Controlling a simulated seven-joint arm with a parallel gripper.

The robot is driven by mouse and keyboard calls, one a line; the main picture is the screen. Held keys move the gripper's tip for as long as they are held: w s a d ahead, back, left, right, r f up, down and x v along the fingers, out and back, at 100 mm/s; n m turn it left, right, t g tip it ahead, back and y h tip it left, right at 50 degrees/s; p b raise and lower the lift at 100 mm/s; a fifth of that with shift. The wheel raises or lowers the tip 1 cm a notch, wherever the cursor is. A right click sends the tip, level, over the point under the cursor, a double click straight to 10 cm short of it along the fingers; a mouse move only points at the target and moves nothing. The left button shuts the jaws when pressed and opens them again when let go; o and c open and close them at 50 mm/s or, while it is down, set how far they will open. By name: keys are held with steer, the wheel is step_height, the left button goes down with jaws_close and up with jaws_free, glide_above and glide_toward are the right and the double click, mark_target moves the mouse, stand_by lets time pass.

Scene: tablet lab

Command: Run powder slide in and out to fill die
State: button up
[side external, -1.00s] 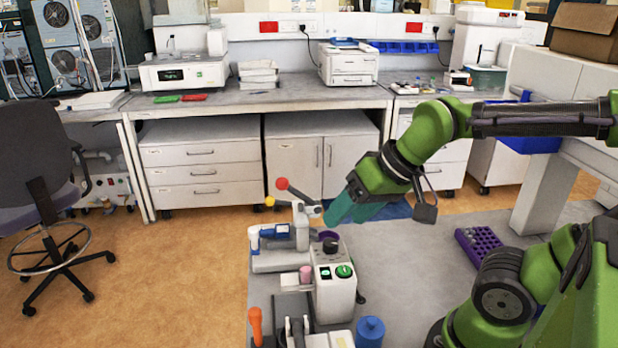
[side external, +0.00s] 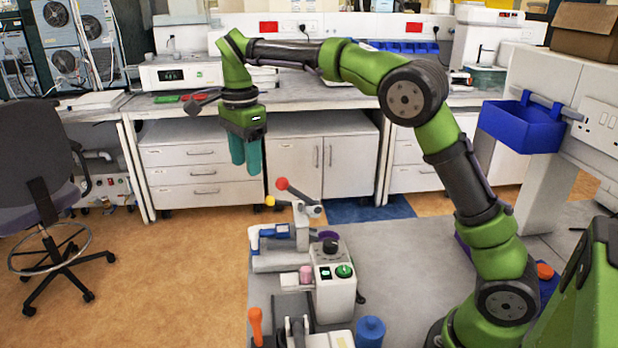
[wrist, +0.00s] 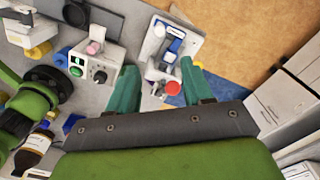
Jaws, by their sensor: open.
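A small white tablet press (side external: 302,222) stands on the grey bench, with a red-ball lever (side external: 282,183), a yellow ball (side external: 269,201) and a blue-handled part (side external: 268,232) at its left side. I cannot tell for sure which part is the powder slide, and the die is too small to make out. My gripper (side external: 246,168) points down with its teal fingers apart and empty, above and left of the press, touching nothing. In the wrist view the press (wrist: 158,42) lies between and beyond the open fingers (wrist: 158,68), with the red ball (wrist: 173,88) close to the right finger.
A white control box (side external: 335,285) with a green knob and a black knob stands in front of the press. An orange-handled tool (side external: 255,325) and a blue bottle (side external: 370,331) are near the front. Bare grey bench (side external: 400,275) lies to the right.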

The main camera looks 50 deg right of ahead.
mark_target(253, 229)
step_height(253, 229, down, 17)
steer(key=shift+r, duration=0.1)
stand_by(0.4)
jaws_close()
